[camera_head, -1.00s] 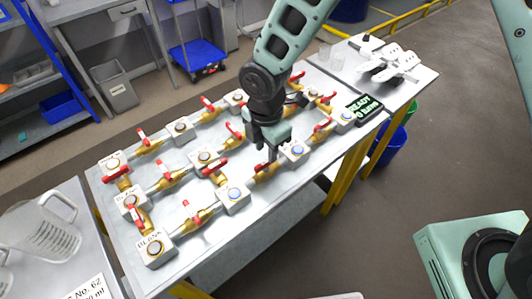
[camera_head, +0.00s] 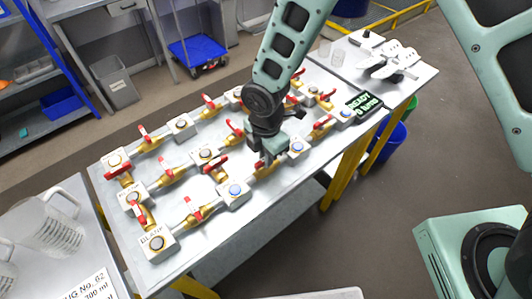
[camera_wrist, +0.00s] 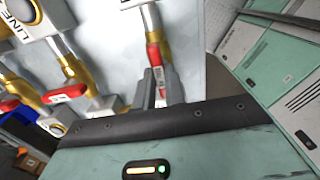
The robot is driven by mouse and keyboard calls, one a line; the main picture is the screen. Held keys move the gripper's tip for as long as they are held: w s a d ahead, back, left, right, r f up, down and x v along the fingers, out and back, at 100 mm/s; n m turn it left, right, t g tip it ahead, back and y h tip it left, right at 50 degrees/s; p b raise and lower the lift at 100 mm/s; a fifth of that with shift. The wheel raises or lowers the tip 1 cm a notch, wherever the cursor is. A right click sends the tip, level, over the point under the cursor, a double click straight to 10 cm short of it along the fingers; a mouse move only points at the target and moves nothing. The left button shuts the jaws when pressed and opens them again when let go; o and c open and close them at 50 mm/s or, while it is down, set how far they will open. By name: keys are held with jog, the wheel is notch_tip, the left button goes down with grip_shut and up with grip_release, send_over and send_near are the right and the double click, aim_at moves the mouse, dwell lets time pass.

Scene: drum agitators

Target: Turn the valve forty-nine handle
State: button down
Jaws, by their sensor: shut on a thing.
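My gripper (camera_head: 269,160) is down at a brass valve (camera_head: 262,172) in the front row of the pipe table, between two grey blocks with blue-ringed buttons. In the wrist view the gripper's fingers (camera_wrist: 160,92) are closed on a red valve handle (camera_wrist: 154,56) with a small white label. The label's number is too small to read, so I cannot confirm that it is valve forty-nine. My gripper hides most of this handle in the head view.
Other red-handled valves stand close by, such as one to the left (camera_head: 194,209) and one to the right (camera_head: 321,127). A display (camera_head: 364,104) reading "READY" sits at the table's right end. A jug (camera_head: 50,228) stands on the left table. Open floor lies in front.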

jog(key=shift+m+b, duration=0.3)
jog(key=shift+m, duration=0.1)
jog(key=m+b, duration=0.2)
jog(key=m, duration=0.1)
jog(key=shift+f+m, duration=0.1)
jog(key=shift+m, duration=0.2)
jog(key=m+b, duration=0.2)
jog(key=m, duration=0.2)
jog(key=shift+m, duration=0.3)
jog(key=m+b, duration=0.2)
jog(key=m, duration=0.2)
jog(key=shift+m, duration=0.3)
jog(key=shift+m+b, duration=0.5)
jog(key=shift+m, duration=1.6)
jog(key=c, duration=1.5)
grip_release()
jog(key=shift+o, duration=0.2)
notch_tip(320, 180, up, 18)
jog(key=b, duration=0.3)
jog(key=shift+f, duration=0.15)
